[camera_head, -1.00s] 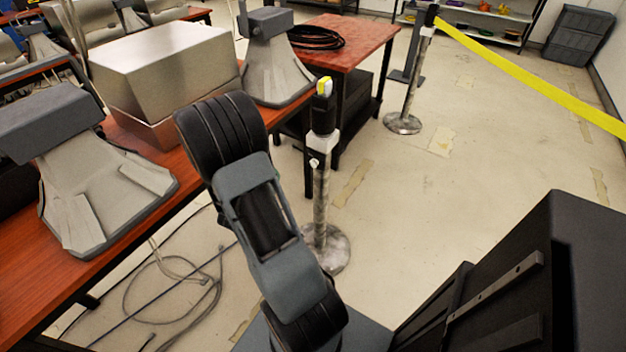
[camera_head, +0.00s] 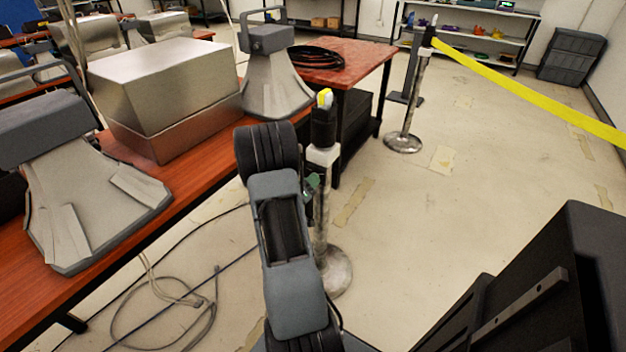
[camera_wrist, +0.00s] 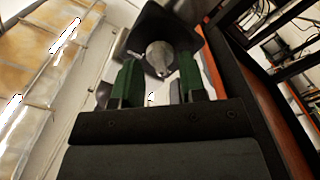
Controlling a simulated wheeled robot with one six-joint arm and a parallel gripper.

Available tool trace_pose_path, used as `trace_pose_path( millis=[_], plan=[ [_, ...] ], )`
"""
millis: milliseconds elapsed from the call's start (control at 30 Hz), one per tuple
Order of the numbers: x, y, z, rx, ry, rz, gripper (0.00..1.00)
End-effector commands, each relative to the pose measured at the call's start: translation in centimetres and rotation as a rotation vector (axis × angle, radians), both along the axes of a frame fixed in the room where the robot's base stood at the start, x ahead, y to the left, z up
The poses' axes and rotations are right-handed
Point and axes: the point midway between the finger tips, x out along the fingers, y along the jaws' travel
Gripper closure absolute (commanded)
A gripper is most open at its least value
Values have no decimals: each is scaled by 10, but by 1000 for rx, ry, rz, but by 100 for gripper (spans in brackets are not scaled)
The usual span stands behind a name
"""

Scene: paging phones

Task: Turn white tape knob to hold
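The near post (camera_head: 321,215) stands upright beside the table, with a black head and a white collar (camera_head: 323,155). A yellow-and-white tape end (camera_head: 325,98) shows on top. The white knob that was visible on its side is now hidden from the head view. My gripper (camera_head: 312,184) is close beside the post just below the collar, mostly hidden by my arm. In the wrist view, my gripper (camera_wrist: 159,78) has its green fingers apart. A round pale grey piece (camera_wrist: 160,55), perhaps the knob, lies before the gap against a dark part; I cannot tell whether they touch.
A red-topped table (camera_head: 350,65) stands behind the post. A long table (camera_head: 190,195) with a metal box (camera_head: 165,85) and grey horn-shaped units is at left. Another post (camera_head: 410,95) holds yellow tape (camera_head: 530,85).

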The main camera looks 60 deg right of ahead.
Motion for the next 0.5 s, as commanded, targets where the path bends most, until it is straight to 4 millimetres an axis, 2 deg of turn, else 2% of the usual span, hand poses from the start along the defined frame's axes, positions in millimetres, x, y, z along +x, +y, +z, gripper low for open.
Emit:
trace_pose_path(
  millis=[200, 500],
  plan=[
    [0, -19, -1, 1, 0, -1, 62],
    [0, -24, 0, 2, 0, 1, 62]
  ],
)
